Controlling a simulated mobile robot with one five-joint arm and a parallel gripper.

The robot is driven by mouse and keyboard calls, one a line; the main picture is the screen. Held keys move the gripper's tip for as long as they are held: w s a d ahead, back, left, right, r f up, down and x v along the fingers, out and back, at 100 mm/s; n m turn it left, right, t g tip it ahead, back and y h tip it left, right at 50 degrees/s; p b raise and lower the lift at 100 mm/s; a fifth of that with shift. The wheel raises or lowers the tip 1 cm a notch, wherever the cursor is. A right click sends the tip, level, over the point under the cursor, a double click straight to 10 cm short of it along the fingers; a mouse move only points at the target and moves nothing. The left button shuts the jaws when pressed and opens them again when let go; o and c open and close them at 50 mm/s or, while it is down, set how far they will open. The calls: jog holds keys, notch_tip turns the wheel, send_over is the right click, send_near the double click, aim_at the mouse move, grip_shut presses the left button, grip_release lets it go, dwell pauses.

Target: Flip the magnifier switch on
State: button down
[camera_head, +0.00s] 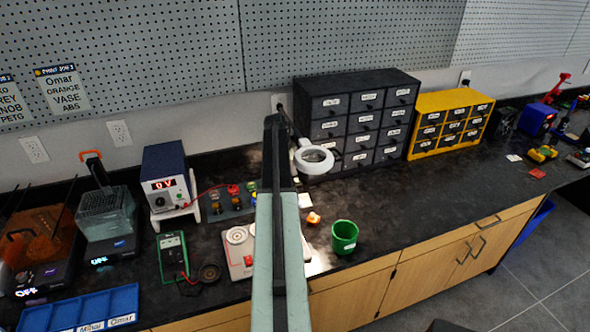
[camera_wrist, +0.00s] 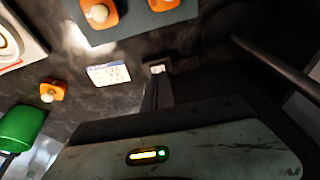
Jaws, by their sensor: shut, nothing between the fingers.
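The magnifier (camera_head: 314,157) is a white ring with a lens on a dark jointed arm, in front of the dark drawer cabinet in the head view. I cannot make out its switch, nor tell whether its lamp is lit. In the head view my own arm crosses the middle and hides part of the counter; my gripper is not clearly seen there. In the wrist view my gripper (camera_wrist: 157,72) is shut and empty, its fingers pointing away over the dark counter. A dark rod (camera_wrist: 275,62), possibly part of the magnifier's arm, runs at the right.
A green cup (camera_head: 344,236), an orange item (camera_head: 313,218) and a pale device (camera_head: 240,250) stand on the counter near my arm. A power supply (camera_head: 168,180) is at left. The dark drawer cabinet (camera_head: 358,120) and yellow one (camera_head: 450,124) line the back. Bright light patches lie on the counter.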

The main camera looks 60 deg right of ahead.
jog(key=s+p+v, duration=0.1)
jog(key=p+v, duration=0.4)
jog(key=v, duration=0.1)
jog(key=shift+r, duration=0.4)
jog(key=shift+a, duration=0.15)
